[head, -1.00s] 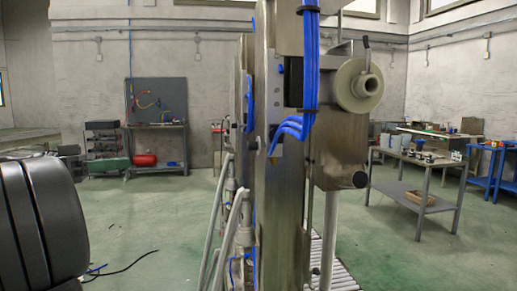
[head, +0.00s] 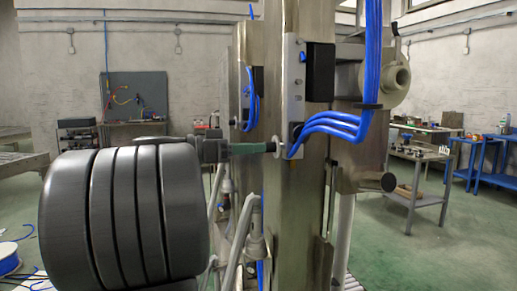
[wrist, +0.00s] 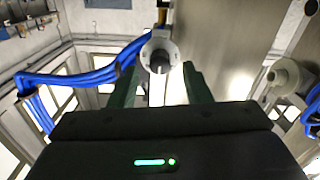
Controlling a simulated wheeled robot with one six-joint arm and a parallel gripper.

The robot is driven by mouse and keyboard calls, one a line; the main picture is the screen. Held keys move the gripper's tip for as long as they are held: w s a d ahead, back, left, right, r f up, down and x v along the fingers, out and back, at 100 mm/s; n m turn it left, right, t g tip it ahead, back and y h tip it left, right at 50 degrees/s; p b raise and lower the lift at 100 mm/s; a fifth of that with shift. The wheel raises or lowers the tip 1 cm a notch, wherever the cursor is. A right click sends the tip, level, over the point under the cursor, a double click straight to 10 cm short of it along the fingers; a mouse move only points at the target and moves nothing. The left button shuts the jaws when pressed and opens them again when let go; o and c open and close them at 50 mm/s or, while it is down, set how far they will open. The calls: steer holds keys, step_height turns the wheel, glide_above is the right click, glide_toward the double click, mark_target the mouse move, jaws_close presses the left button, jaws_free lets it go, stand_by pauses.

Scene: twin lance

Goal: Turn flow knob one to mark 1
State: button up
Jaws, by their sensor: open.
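A flow knob (wrist: 160,56) shows in the wrist view as a pale round disc with a dark centre, ahead of my gripper. I cannot read a number or marks on it. My gripper (wrist: 159,70) is open, with its green fingers on either side of the knob's lower part in this view. I cannot tell whether they touch it. In the head view my gripper (head: 266,148) reaches right to the small knob on the near steel column (head: 290,200); the fingers partly hide the knob. A similar small knob (head: 241,125) is on the column behind.
Blue cables (head: 335,125) loop down just right of the knob. A large pale round fitting (head: 390,82) sticks out on the right. Pale pipes (head: 240,240) stand below my gripper. A workbench (head: 415,160) is farther back, with open floor around it.

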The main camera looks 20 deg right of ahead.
steer(key=shift+d, duration=1.05)
jaws_close()
